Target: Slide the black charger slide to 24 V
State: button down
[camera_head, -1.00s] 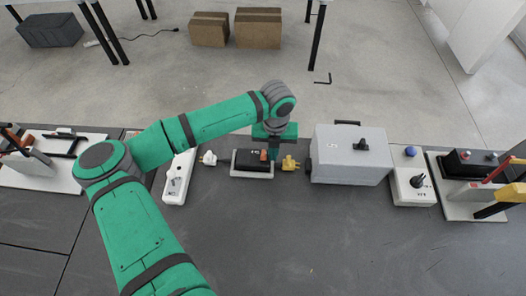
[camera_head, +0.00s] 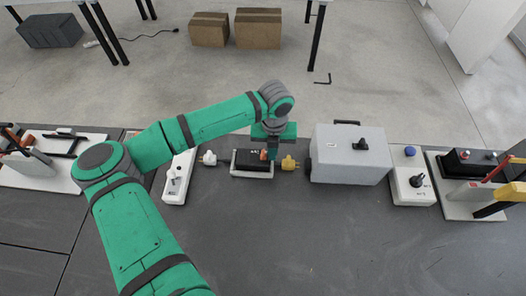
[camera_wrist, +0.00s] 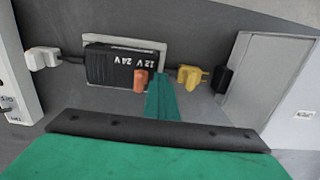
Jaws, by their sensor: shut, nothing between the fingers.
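The black charger (camera_head: 248,165) lies in a shallow grey tray on the table. It also shows in the wrist view (camera_wrist: 107,68), with white 12 V and 24 V labels on top. Its orange slide knob (camera_wrist: 140,82) is toward the charger's right end. The knob is partly visible in the head view (camera_head: 263,154). My gripper (camera_wrist: 162,100) is shut and empty, its green fingers low, just right of the knob. I cannot tell whether they touch it. In the head view, my gripper (camera_head: 272,152) is over the charger's right end.
A white plug (camera_head: 208,158) is left of the charger and a yellow plug (camera_head: 289,163) close on its right. A grey box (camera_head: 348,160) stands further right and a white power strip (camera_head: 176,180) left. The table in front is clear.

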jog(key=shift+s+d+f, duration=0.1)
jog(key=shift+d+f, duration=0.35)
jog(key=shift+r, duration=0.15)
notch_tip(320, 180, up, 7)
dwell(0.9)
dwell(0.5)
